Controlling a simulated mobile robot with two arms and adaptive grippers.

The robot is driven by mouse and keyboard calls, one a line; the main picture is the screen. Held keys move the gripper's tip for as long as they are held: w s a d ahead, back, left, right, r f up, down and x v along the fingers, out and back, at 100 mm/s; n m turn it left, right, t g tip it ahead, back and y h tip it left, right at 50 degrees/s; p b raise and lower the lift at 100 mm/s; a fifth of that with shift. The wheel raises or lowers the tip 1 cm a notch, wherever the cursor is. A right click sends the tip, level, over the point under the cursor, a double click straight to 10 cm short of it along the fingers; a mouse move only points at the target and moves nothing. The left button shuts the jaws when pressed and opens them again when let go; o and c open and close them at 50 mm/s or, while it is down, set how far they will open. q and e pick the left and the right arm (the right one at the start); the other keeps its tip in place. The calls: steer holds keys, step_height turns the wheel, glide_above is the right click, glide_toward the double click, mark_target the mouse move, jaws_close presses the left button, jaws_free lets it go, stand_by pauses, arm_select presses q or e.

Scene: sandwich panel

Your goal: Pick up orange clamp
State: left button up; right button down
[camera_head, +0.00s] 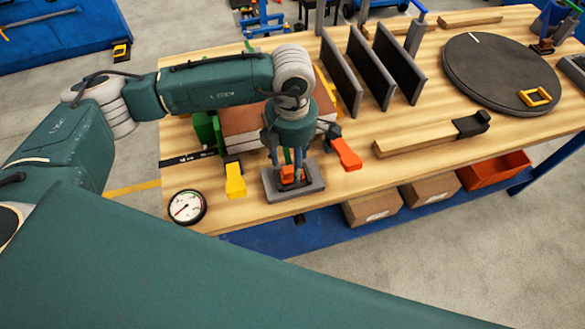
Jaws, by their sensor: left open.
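My left gripper (288,172) points straight down and is open. Its fingers are around or just above a small orange piece (291,177) in a grey square holder (310,188) near the bench's front edge. The fingers partly hide this piece, and I cannot tell whether they touch it. Another orange part, shaped like a clamp handle (346,154), lies to the right of the gripper, beside the brown panel. I cannot tell for certain which of the two is the orange clamp. My right gripper is not in view.
The brown panel (240,120) stands behind my gripper, with a yellow clamp (235,180) at its front left. A round gauge (187,207) sits at the front-left corner. Dark upright plates (342,72), a wooden bar (425,137) and a dark disc (500,70) are to the right.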

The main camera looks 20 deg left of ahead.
mark_target(292, 166)
arm_select(q)
steer(key=shift+f, duration=0.6)
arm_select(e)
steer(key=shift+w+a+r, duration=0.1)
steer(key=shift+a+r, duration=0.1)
arm_select(q)
steer(key=c, duration=1.3)
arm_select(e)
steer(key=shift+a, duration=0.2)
arm_select(q)
steer(key=shift+r, duration=0.1)
